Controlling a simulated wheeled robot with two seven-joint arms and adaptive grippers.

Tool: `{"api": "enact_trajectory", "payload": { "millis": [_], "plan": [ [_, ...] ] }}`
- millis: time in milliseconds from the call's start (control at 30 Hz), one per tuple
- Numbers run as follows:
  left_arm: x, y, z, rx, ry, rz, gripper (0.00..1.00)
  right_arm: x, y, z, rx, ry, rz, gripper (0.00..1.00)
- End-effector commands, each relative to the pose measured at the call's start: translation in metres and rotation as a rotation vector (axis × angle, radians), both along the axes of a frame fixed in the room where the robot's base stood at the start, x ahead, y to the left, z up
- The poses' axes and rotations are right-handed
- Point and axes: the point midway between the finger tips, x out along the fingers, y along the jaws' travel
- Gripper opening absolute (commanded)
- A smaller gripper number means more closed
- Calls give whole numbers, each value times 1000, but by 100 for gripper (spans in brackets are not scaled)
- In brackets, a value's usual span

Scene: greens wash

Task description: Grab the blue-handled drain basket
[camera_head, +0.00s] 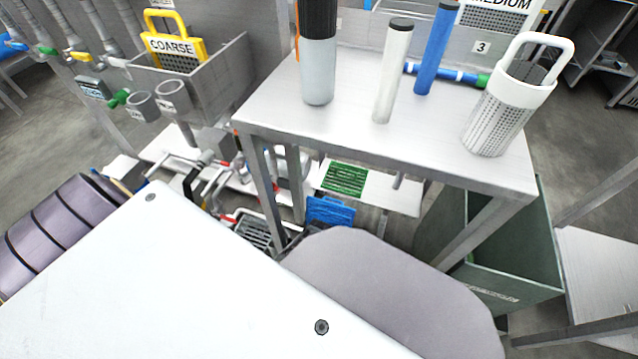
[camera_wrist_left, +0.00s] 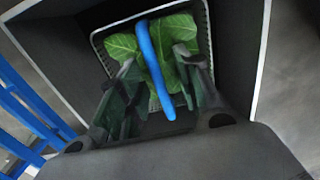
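The drain basket (camera_wrist_left: 98,43) shows in the left wrist view, with large green leaves (camera_wrist_left: 180,38) in it. Its blue handle (camera_wrist_left: 153,58) arches over the leaves. My left gripper (camera_wrist_left: 158,62) has its two dark fingers apart, one on each side of the handle. A gap shows between the fingers and the handle, and I cannot tell whether either touches it. The basket's lower part is hidden by the leaves and fingers. The blue-handled basket is not visible in the head view, and neither gripper shows there.
A box with tall grey walls (camera_wrist_left: 238,55) surrounds the basket. Blue bars (camera_wrist_left: 28,105) stand at the left. In the head view, a metal table (camera_head: 400,150) holds a white-handled basket (camera_head: 497,120), a grey bottle (camera_head: 318,72) and tubes. A yellow-handled COARSE screen (camera_head: 172,45) stands at the back left.

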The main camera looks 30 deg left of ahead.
Motion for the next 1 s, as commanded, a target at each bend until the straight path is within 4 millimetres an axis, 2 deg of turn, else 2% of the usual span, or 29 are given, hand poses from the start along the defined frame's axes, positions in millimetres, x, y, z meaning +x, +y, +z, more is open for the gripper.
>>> {"api": "enact_trajectory", "payload": {
  "millis": [167, 467, 1000],
  "plan": [
    [0, 0, 0, 0, 0, 0, 35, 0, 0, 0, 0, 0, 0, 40],
    [0, 0, 0, 0, 0, 0, 0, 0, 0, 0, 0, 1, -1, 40],
    [0, 1, 1, 0, -1, 0, 0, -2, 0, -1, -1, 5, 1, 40]
  ]
}}
